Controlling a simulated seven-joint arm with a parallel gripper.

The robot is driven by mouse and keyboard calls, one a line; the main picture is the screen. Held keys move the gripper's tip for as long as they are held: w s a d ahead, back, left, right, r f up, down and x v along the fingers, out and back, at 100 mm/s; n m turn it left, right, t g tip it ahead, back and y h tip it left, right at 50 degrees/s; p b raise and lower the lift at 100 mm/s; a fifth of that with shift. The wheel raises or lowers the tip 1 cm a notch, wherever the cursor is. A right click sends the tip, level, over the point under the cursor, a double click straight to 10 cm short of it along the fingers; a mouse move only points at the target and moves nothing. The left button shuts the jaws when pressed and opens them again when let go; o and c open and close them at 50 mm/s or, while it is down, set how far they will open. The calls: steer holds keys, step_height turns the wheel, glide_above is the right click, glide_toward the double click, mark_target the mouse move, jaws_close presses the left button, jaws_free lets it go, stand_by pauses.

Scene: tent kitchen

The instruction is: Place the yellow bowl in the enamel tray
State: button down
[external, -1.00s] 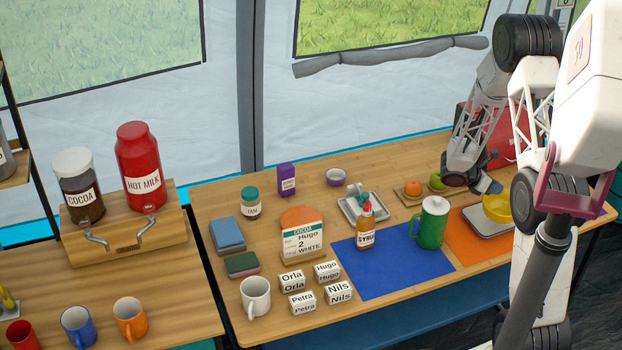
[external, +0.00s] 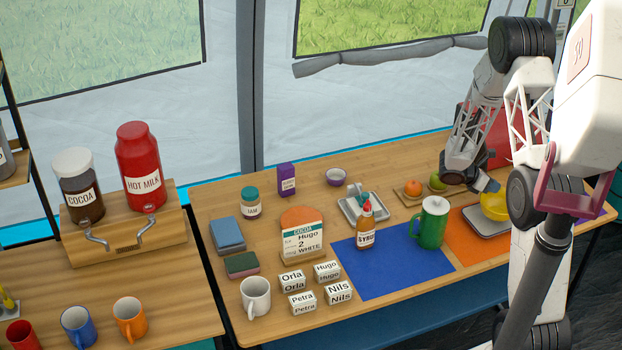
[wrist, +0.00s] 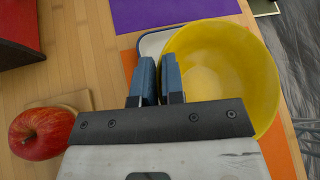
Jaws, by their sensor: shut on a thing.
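The yellow bowl (external: 494,207) is at the right of the table, partly hidden by my arm. It also shows in the wrist view (wrist: 235,75), upright. My gripper (wrist: 158,62) is shut on the bowl's left rim, one blue finger each side of the wall. The gripper (external: 488,186) also shows in the external view above the bowl. The enamel tray (external: 482,225), pale with a dark rim, lies under the bowl on an orange mat. Its blue-edged corner (wrist: 150,42) shows beside the bowl in the wrist view. I cannot tell whether the bowl touches the tray.
A green mug (external: 433,224) stands just left of the tray. An orange fruit (external: 413,187) and a green one (external: 437,181) lie behind it. A red apple (wrist: 40,133) is near my gripper. A purple mat (wrist: 170,12) lies beyond the tray. The blue mat has bare room.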

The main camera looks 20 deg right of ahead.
steer(key=shift+f, duration=0.95)
steer(key=c, duration=1.2)
jaws_free()
steer(key=shift+v, duration=6)
steer(key=shift+r, duration=0.1)
